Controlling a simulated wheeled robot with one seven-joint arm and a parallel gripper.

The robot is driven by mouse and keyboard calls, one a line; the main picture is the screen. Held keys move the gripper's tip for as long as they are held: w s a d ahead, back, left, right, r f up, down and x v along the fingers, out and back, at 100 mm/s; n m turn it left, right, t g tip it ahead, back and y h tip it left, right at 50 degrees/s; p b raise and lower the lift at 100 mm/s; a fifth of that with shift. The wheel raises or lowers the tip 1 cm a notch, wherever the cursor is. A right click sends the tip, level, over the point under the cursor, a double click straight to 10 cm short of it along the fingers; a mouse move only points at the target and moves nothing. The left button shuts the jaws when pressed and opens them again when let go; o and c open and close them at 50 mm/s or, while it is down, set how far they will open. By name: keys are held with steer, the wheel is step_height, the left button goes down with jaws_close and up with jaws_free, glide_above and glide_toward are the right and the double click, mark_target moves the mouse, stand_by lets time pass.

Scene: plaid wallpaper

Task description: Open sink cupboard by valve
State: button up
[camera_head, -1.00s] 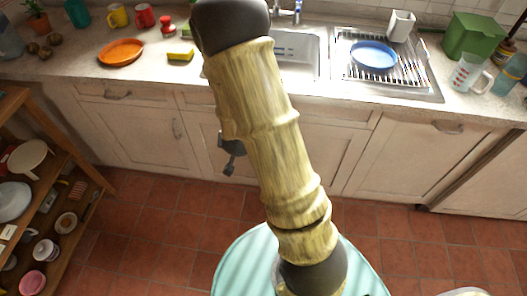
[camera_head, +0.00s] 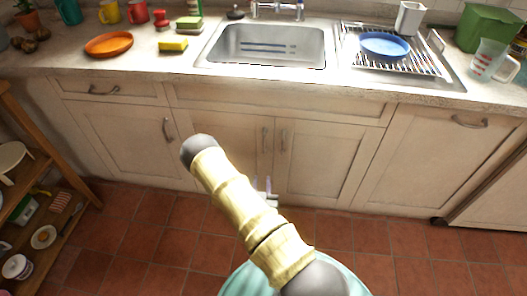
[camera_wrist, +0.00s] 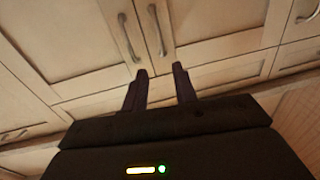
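The sink cupboard has two pale wooden doors, a left door (camera_head: 224,148) and a right door (camera_head: 322,158), both shut below the sink (camera_head: 268,46). Their upright metal handles, left (camera_head: 265,139) and right (camera_head: 283,140), sit side by side at the centre seam. In the wrist view the handles (camera_wrist: 130,38) and (camera_wrist: 157,30) show beyond my fingertips. My gripper (camera_head: 262,185) is low in front of the doors, mostly hidden behind my arm. In the wrist view my gripper (camera_wrist: 160,71) has its dark fingers apart with nothing between them. No valve is in view.
The counter edge (camera_head: 300,82) runs above the cupboards. A closed cupboard with a side handle (camera_head: 166,130) is left, another with a top handle (camera_head: 470,122) right. A wooden shelf (camera_head: 45,165) stands far left. The tiled floor (camera_head: 150,235) before the doors is clear.

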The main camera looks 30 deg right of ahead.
mark_target(264, 146)
steer(key=shift+r, duration=0.1)
steer(key=b+x, duration=0.1)
steer(key=x, duration=1.6)
steer(key=shift+w+d+r, duration=0.1)
steer(key=shift+w, duration=0.1)
steer(key=shift+c, duration=0.5)
jaws_close()
